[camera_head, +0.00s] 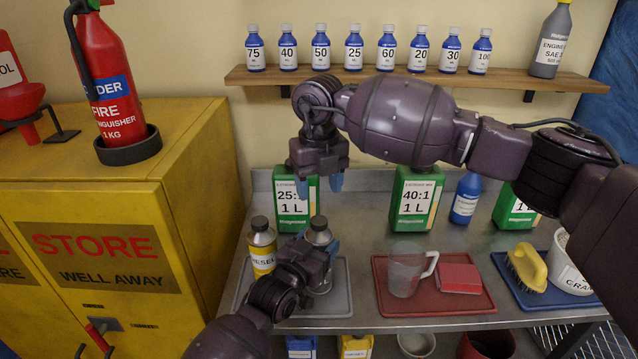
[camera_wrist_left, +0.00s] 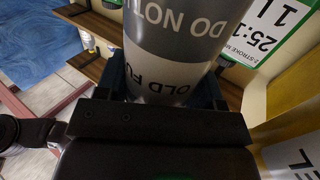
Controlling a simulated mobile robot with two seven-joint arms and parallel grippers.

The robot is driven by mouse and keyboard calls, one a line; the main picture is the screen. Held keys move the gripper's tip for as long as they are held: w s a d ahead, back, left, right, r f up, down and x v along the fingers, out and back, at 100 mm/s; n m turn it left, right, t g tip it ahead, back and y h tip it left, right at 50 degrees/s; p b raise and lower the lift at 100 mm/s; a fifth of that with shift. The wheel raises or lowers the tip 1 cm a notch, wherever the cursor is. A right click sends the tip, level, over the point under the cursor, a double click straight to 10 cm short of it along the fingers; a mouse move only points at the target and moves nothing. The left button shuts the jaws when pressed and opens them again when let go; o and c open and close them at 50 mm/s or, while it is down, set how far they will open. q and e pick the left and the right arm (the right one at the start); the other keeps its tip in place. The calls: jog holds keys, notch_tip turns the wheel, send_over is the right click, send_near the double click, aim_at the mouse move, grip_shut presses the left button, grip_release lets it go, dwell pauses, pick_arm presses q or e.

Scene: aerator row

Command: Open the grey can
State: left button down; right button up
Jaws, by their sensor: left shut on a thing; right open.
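The grey can (camera_head: 319,236) stands upright at the grey tray (camera_head: 340,300), with its dark cap (camera_head: 319,222) on top. My left gripper (camera_head: 318,256) is shut around its body, and my left wrist hides part of it. In the left wrist view the can (camera_wrist_left: 180,45) is close up between the fingers, with a white label reading "OLD FU". Whether its base touches the tray is hard to tell. My right gripper (camera_head: 319,185) is open and empty, pointing down above the can, its blue fingertips apart in front of the green 25:1 bottle (camera_head: 284,185).
A red tray (camera_head: 440,298) with a clear jug (camera_head: 405,274) lies to the right. Green bottles, including a 40:1 one (camera_head: 413,205), line the back. The yellow cabinet (camera_head: 195,180) borders the left.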

aim_at(319, 220)
jog(key=m, duration=0.5)
jog(key=shift+m, duration=0.3)
jog(key=m, duration=0.5)
jog(key=shift+m, duration=0.3)
jog(key=m, duration=0.5)
jog(key=shift+m, duration=0.3)
jog(key=m, duration=0.5)
jog(key=shift+m, duration=0.3)
jog(key=shift+f, duration=4)
